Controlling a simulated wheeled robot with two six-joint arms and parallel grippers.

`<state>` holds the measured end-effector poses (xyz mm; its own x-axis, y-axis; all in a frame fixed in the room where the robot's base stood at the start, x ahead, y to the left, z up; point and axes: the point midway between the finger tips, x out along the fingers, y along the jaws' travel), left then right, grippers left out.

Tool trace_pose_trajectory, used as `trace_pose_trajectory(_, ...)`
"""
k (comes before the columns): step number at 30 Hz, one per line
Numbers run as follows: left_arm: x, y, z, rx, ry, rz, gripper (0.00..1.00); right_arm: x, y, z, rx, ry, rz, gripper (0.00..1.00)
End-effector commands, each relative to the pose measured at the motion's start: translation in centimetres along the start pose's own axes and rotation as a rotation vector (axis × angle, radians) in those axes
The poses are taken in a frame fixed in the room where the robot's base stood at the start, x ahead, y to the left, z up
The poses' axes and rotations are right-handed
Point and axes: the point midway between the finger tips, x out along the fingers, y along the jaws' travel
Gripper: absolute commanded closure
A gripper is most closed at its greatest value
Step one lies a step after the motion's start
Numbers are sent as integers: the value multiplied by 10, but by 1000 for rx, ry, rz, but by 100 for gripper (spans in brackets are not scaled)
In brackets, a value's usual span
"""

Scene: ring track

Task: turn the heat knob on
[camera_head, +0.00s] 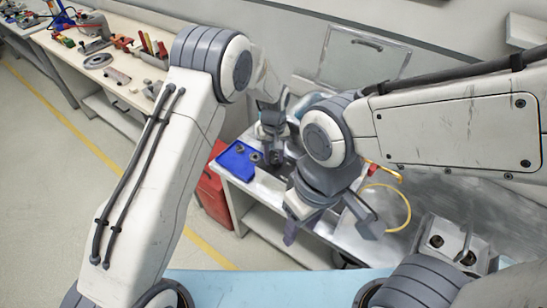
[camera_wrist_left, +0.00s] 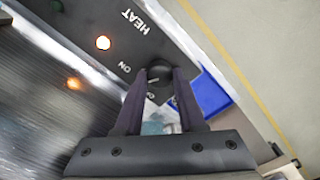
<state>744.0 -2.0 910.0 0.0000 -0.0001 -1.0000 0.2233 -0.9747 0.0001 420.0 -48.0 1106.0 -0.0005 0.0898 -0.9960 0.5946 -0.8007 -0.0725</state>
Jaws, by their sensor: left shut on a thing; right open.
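In the left wrist view the dark heat knob (camera_wrist_left: 161,90) sits on a black panel (camera_wrist_left: 75,22) with the white word HEAT and an ON mark. My left gripper (camera_wrist_left: 160,76) has its two fingers on either side of the knob, shut on it. A small round lamp (camera_wrist_left: 103,42) on the panel glows orange. In the head view my left gripper (camera_head: 272,152) is down at the bench beside a blue tray, and the knob cannot be made out there. My right gripper (camera_head: 330,222) is open and empty, nearer to me, above the bench's front part.
The blue tray (camera_head: 234,160) lies on the bench left of my left gripper; it also shows in the left wrist view (camera_wrist_left: 212,96). A yellow hose (camera_head: 406,212) curves on the right. A workbench with tools (camera_head: 120,42) runs along the left wall.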

Motion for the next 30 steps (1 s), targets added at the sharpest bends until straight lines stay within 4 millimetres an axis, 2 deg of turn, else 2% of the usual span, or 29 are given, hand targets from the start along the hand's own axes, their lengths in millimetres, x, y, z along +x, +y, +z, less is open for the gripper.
trace_pose_trajectory(6,0,0,0,182,-2,-1,100,3,0,0,0,0,0,50)
trace_pose_trajectory(15,0,0,0,356,-2,-2,100,5,0,0,0,0,0,50)
trace_pose_trajectory(30,-1,0,0,435,-2,-2,100,6,0,0,0,0,0,50)
